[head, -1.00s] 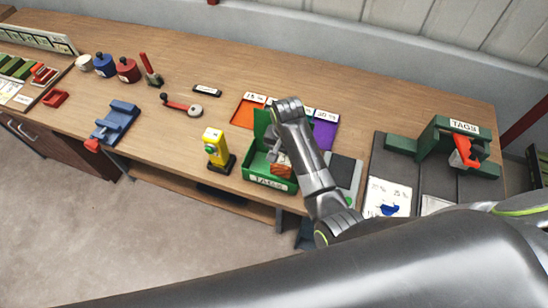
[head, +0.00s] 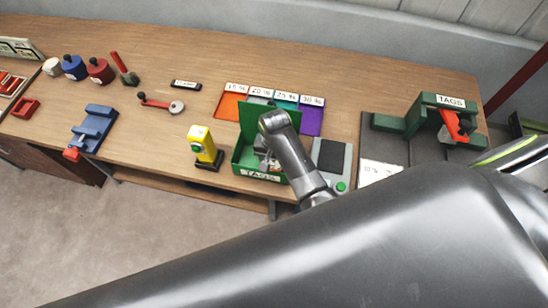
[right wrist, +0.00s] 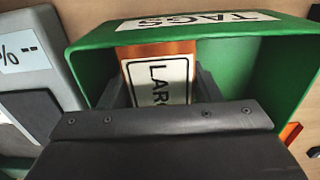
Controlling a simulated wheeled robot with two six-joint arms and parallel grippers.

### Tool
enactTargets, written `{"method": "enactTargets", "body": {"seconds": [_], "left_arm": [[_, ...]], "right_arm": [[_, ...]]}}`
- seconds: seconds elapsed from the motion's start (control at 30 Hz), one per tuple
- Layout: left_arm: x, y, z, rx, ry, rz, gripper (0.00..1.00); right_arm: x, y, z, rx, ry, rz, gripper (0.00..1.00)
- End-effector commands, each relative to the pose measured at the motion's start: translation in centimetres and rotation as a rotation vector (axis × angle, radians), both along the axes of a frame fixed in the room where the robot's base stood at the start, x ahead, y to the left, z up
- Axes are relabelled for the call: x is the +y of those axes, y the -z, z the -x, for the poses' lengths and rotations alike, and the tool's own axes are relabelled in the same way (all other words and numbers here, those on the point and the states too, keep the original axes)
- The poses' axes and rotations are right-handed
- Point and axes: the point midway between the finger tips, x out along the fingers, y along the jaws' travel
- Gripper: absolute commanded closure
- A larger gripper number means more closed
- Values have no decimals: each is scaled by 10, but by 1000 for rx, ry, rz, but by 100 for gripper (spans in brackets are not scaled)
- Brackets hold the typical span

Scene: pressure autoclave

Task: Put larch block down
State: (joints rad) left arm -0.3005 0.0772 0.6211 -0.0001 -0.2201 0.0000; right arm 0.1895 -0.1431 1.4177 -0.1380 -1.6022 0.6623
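In the head view my right gripper (head: 264,158) reaches down into this green box (head: 249,116). The block is mostly hidden there, and whether it touches the box floor cannot be told. My left gripper is not in view.
Orange (head: 234,105) and purple (head: 312,121) mats with percentage cards lie behind the box. A yellow device (head: 202,143) stands left of it, and a grey scale-like plate (head: 331,154) is on its right. A green stand (head: 422,112) is farther right.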

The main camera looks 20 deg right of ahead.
Motion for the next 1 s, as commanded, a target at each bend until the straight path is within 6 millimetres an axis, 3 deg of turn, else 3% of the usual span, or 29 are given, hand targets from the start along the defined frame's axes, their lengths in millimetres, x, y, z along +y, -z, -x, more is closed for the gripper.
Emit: {"method": "enactTargets", "body": {"seconds": [0.47,0.67,1.0], "left_arm": [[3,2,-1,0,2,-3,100],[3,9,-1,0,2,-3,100],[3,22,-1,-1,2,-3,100]], "right_arm": [[0,-10,-1,-4,0,-1,37],[0,-38,-2,-7,0,0,37],[1,-102,-1,-7,-1,-1,37]]}}
